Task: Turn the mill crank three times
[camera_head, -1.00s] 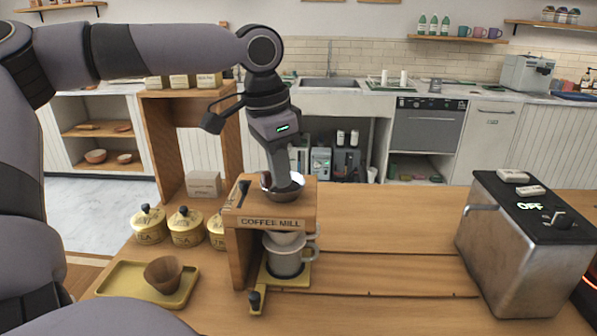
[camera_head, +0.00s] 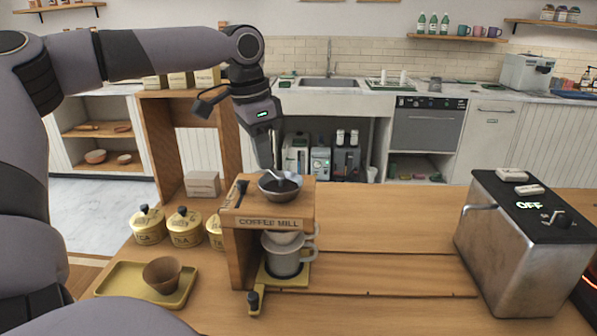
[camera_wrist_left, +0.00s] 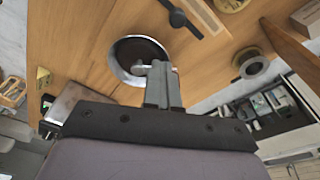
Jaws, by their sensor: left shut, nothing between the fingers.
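The wooden coffee mill (camera_head: 268,222), labelled "COFFEE MILL", stands on the counter with a round metal hopper (camera_head: 265,191) on top. My left gripper (camera_head: 277,168) is shut and empty, pointing down with its tips at the hopper. A small grey and dark piece shows inside the hopper by the tips; I cannot tell whether it is the crank or whether the tips touch it. A black-handled lever (camera_head: 241,190) lies on the mill's top left. In the left wrist view the shut fingers (camera_wrist_left: 157,70) reach over the hopper rim (camera_wrist_left: 118,60). My right gripper is out of view.
A grey cup (camera_head: 285,260) stands under the mill. Yellow canisters (camera_head: 185,228) and a yellow tray (camera_head: 115,283) with a brown cup (camera_head: 163,275) are at left. A metal machine (camera_head: 500,250) reading "OFF" stands at right. The counter between is clear.

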